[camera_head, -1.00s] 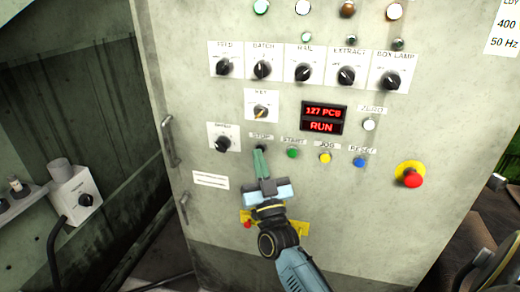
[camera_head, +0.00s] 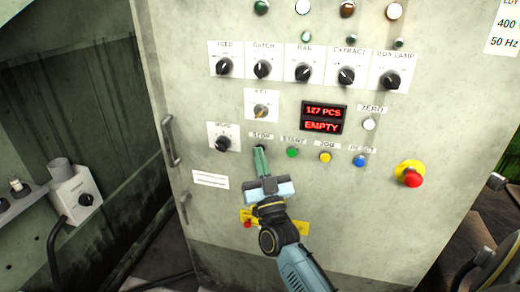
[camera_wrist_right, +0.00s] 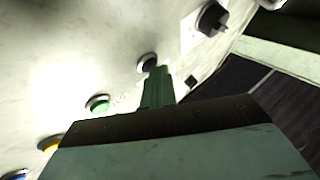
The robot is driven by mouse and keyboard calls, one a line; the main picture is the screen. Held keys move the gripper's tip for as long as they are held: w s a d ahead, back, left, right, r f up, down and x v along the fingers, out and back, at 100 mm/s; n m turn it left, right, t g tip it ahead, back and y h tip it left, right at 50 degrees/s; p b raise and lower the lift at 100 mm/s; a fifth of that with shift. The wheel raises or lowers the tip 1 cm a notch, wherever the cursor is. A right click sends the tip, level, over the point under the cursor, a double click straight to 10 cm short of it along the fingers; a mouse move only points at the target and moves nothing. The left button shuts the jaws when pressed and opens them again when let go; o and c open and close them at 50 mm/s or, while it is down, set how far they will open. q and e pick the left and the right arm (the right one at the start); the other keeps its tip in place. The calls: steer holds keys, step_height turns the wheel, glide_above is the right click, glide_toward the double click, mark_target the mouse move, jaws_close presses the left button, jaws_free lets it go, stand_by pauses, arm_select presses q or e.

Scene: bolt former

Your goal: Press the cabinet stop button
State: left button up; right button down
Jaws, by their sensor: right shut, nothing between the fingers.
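The cabinet (camera_head: 200,120) is a grey-white panel with labelled buttons and knobs. The stop button (camera_head: 261,148), dark, sits under the STOP label at the left end of the button row. It also shows in the right wrist view (camera_wrist_right: 147,60). My right gripper (camera_head: 260,150) is shut and empty, its green fingertips at the stop button and partly covering it. In the right wrist view my right gripper (camera_wrist_right: 158,72) has its tips right by the button; whether they touch is hard to tell. The display (camera_head: 323,118) reads 127 PCS and EMPTY. My left gripper is not seen.
Green start (camera_head: 292,153), yellow jog (camera_head: 325,157) and blue reset (camera_head: 360,161) buttons run to the right. A red emergency button (camera_head: 411,177) on yellow stands farther right. A selector knob (camera_head: 222,143) is just left of the stop button. A door handle (camera_head: 169,142) sticks out at left.

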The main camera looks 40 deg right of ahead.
stand_by(0.3)
steer(key=shift+s+a+p, duration=0.45)
steer(key=shift+s+a, duration=0.1)
steer(key=shift+a, duration=0.05)
steer(key=shift+s+a+p, duration=1.1)
steer(key=shift+s+a, duration=0.5)
steer(key=shift+a, duration=0.3)
